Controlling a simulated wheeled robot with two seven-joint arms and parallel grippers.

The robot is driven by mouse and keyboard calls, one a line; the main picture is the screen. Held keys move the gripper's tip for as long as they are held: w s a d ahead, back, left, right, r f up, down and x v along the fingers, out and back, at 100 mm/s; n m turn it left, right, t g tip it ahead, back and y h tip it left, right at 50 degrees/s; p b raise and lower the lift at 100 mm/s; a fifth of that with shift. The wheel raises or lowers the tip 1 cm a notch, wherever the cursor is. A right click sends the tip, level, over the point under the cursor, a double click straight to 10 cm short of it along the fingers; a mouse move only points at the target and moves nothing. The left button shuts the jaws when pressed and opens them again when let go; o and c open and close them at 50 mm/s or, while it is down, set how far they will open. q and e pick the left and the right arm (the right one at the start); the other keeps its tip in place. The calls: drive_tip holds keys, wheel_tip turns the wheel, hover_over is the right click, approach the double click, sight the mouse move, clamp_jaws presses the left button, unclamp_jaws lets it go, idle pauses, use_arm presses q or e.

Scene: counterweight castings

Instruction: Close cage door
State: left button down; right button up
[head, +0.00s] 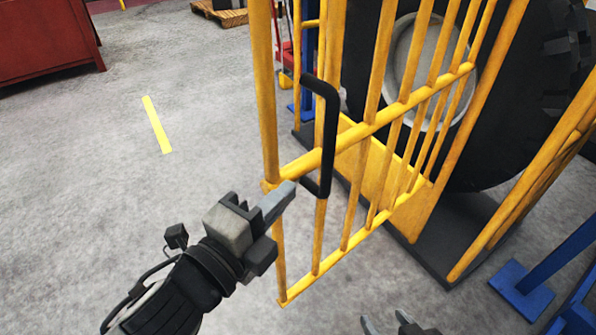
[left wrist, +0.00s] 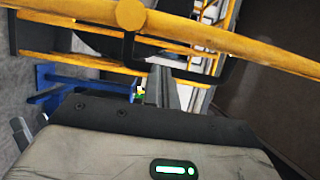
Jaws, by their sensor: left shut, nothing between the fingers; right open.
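The cage door (head: 345,145) is a yellow barred panel with a black D-shaped handle (head: 331,100). It stands ajar, at an angle to the cage (head: 545,170), its handle side towards the left. My left gripper (head: 284,196) is shut and empty, its fingertips near the door's handle-side post and below the handle's left; I cannot tell if they touch. In the left wrist view, the shut fingers (left wrist: 160,88) point at the yellow bars (left wrist: 215,38) and the dark handle (left wrist: 128,50). My right gripper (head: 400,325) is open at the bottom edge, mostly cut off, apart from the door.
A large black tyre (head: 500,120) with a pale hub stands inside the cage. Blue stands (head: 525,285) are at the lower right. A red cabinet (head: 45,40) and a wooden pallet (head: 222,15) are behind. The grey floor on the left is clear.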

sight(316, 161)
use_arm(q)
drive_tip(key=p+x, duration=0.1)
drive_tip(key=x, duration=0.8)
drive_tip(key=shift+w, duration=0.15)
drive_tip(key=shift+d, duration=0.1)
drive_tip(key=shift+w, duration=0.1)
